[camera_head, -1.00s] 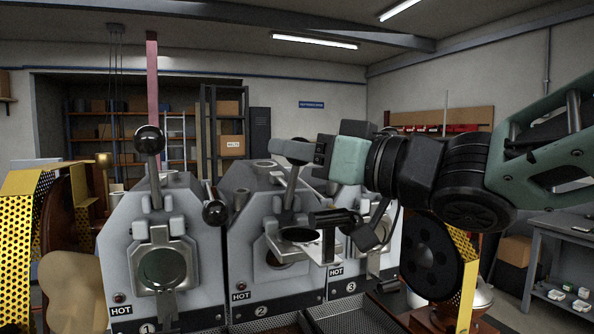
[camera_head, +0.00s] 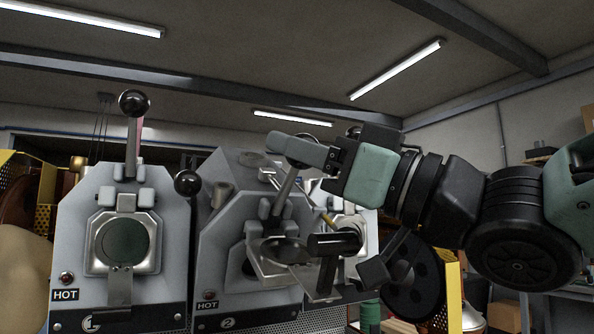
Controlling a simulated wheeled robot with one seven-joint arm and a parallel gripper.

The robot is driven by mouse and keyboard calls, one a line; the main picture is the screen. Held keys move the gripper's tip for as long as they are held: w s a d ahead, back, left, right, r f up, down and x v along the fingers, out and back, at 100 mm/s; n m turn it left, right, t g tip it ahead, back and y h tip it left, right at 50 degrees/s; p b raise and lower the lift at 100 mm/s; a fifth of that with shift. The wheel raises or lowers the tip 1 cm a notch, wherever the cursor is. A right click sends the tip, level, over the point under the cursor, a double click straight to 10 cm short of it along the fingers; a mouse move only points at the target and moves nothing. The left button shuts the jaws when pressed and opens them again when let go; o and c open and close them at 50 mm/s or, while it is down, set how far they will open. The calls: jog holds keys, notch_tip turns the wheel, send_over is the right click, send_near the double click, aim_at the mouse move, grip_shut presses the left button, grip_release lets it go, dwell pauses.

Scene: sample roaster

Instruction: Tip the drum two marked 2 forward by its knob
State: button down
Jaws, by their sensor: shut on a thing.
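Drum two (camera_head: 213,265), a grey unit with a "2" plate (camera_head: 227,322) and a HOT label, stands in the middle. A metal lever (camera_head: 284,192) rises from its front and leans right. My gripper (camera_head: 292,150) is shut around the lever's top end; the jaws hide the knob there. Below the lever, a round plate (camera_head: 285,250) is swung out from the front, above a metal chute (camera_head: 262,272). Another black knob (camera_head: 187,182) sits at the unit's upper left, free of my gripper.
Drum one (camera_head: 80,235) stands left with its black knob (camera_head: 133,103) upright and its round front plate closed. A third unit (camera_head: 352,222) is partly hidden behind my gripper. A black wheel-like disc (camera_head: 415,280) and a yellow guard (camera_head: 453,290) are at the right.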

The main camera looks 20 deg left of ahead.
jog(key=shift+s+f, duration=0.15)
jog(key=shift+f, duration=0.25)
jog(key=c, duration=1)
grip_release()
jog(key=shift+d, duration=0.15)
jog(key=shift+o, duration=0.2)
jog(key=shift+r, duration=0.1)
jog(key=b+v, duration=0.3)
jog(key=v, duration=1.4)
jog(key=shift+d+b, duration=0.2)
jog(key=shift+b, duration=0.1)
